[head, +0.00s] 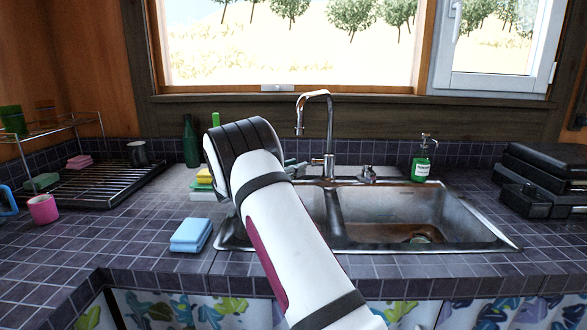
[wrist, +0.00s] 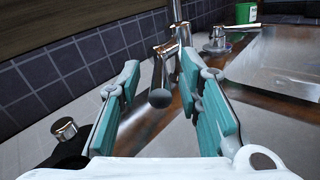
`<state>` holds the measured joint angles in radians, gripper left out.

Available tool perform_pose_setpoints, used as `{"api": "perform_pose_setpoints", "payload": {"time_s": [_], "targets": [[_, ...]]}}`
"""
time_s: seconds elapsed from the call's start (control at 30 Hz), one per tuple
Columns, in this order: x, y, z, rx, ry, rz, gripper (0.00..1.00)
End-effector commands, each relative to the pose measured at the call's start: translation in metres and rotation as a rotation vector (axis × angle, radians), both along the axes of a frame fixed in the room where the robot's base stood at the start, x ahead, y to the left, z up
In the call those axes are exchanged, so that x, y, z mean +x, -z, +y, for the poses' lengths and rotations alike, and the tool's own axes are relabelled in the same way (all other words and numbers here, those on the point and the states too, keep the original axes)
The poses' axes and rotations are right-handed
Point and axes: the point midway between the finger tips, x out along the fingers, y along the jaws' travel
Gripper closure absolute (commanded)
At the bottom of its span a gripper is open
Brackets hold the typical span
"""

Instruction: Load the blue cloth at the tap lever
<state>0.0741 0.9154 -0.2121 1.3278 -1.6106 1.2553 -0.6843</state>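The blue cloth (head: 190,235) is light blue, folded into a thick pad, and lies on the tiled counter left of the sink. The chrome tap (head: 329,130) stands behind the sink. Its lever (wrist: 159,98) points towards the wrist camera, its round dark end showing between my fingers. My gripper (wrist: 168,95) is open, with teal pads on either side of the lever and a gap visible around it. Nothing is held. In the head view, my arm hides most of the gripper, with part of it showing left of the tap base.
The steel sink (head: 420,213) lies right of my arm. A yellow-and-green sponge stack (head: 203,180) and dark bottle (head: 191,142) stand left of it. A green soap dispenser (head: 421,160) is behind the sink; black boxes (head: 545,170) are right. A dish rack (head: 105,184) and pink mug (head: 43,209) are left.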

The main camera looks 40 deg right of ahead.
Motion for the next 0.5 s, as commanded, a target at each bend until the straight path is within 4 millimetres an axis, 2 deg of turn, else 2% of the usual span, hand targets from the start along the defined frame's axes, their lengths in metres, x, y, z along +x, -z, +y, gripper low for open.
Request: {"api": "perform_pose_setpoints", "payload": {"time_s": [0.13, 0.3, 0.5], "targets": [[0.0, 0.0, 0.0001, 0.0, 0.0, 0.0, 0.68], [-0.0001, 0.0, 0.0003, 0.0, 0.0, 0.0, 1.0], [-0.0002, -0.0002, 0.0003, 0.001, 0.001, 0.0, 1.0]]}}
